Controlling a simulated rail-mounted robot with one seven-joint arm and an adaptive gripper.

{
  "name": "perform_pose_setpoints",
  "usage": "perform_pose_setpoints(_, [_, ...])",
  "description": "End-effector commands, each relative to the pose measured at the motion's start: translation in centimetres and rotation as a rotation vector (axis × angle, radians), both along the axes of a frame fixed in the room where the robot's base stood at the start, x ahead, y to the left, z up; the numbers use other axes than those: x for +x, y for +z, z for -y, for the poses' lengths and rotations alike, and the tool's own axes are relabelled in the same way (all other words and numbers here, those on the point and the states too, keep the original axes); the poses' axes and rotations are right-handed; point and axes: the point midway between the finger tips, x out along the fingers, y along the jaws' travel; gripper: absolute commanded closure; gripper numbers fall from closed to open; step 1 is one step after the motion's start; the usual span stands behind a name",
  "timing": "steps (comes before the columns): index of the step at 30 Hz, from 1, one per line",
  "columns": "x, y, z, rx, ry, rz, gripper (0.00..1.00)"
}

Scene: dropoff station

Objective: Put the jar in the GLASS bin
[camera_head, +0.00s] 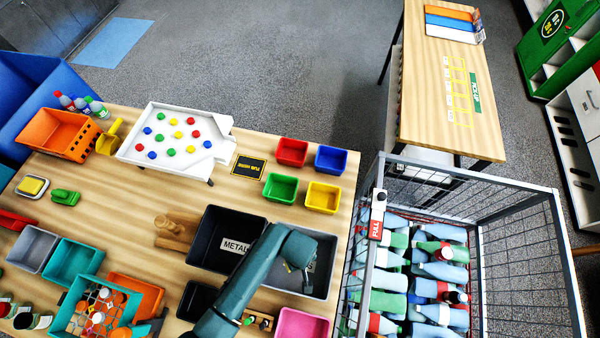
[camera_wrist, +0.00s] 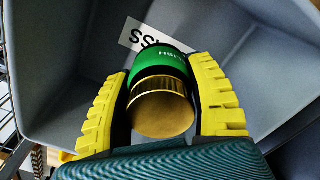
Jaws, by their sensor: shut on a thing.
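The jar (camera_wrist: 160,85) shows in the wrist view as a green-labelled cylinder with a gold end. My gripper (camera_wrist: 160,105) has its yellow ribbed fingers shut on both sides of it. The jar is over or inside the grey GLASS bin (camera_wrist: 255,60), whose label, ending in "SS", is partly behind the jar. In the head view the GLASS bin (camera_head: 325,268) stands at the table's right edge, and my arm covers part of it. My gripper (camera_head: 300,277) is above or in that bin; the jar is hard to make out there.
A black METAL bin (camera_head: 212,258) adjoins the GLASS bin on its left. A pink bin (camera_head: 303,325) stands in front. A wire cart (camera_head: 480,185) full of bottles stands right of the table. Small red, blue, green and yellow bins (camera_head: 323,197) sit behind.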

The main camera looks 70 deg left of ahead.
Motion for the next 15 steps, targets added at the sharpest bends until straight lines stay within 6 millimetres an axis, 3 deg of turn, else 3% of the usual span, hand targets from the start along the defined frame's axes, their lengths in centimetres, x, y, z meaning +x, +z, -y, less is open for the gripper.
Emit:
perform_pose_setpoints(3, [0.07,-1.22,-0.05,0.001,0.000,0.001,0.84])
perform_pose_setpoints(15, [0.05,-1.30,-0.04,0.000,0.000,0.001,0.84])
